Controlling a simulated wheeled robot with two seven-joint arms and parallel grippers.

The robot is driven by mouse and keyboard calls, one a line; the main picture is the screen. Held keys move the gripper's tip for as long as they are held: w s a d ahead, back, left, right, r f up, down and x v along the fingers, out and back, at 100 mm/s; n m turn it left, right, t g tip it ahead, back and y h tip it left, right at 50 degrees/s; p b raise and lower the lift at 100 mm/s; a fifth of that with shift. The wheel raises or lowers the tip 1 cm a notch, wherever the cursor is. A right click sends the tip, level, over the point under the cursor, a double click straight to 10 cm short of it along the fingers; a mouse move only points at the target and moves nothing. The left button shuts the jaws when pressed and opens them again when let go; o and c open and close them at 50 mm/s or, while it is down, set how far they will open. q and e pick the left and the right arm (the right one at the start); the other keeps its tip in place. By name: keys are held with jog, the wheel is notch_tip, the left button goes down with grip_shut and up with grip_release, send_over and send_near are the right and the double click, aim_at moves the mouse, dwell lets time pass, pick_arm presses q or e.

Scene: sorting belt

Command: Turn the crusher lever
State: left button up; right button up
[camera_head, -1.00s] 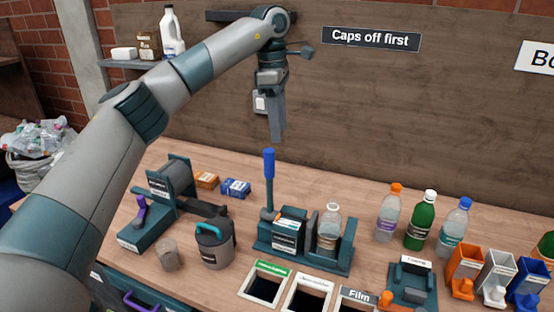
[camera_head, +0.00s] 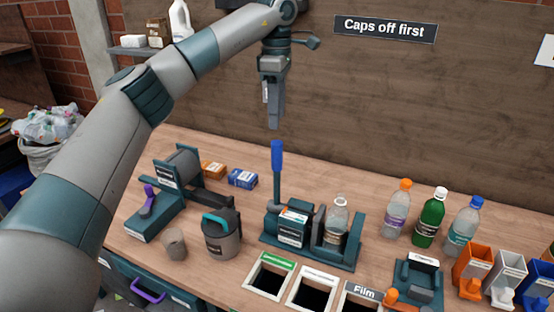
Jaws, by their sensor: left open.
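The crusher (camera_head: 292,232) is a dark teal device on the wooden bench, with a clear bottle (camera_head: 337,220) standing in its right part. Its lever has an upright blue handle (camera_head: 277,160) on a grey rod at the device's left end. My left gripper (camera_head: 273,126) points down just above the top of the blue handle in the picture, and appears apart from it. The gripper is seen edge-on, open, with nothing visible between the fingers. My right gripper is not in view.
Right of the crusher stand bottles with orange (camera_head: 397,208), green (camera_head: 430,217) and blue (camera_head: 464,226) bodies or caps. A lidded pot (camera_head: 221,235) and a small cup (camera_head: 174,245) stand at its left. Labelled bench openings (camera_head: 268,278) lie in front. A wooden wall rises behind.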

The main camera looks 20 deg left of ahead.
aim_at(277, 160)
pick_arm(q)
notch_tip(277, 160, down, 15)
jog(key=p, duration=0.4)
jog(key=shift+p, duration=0.4)
grip_shut()
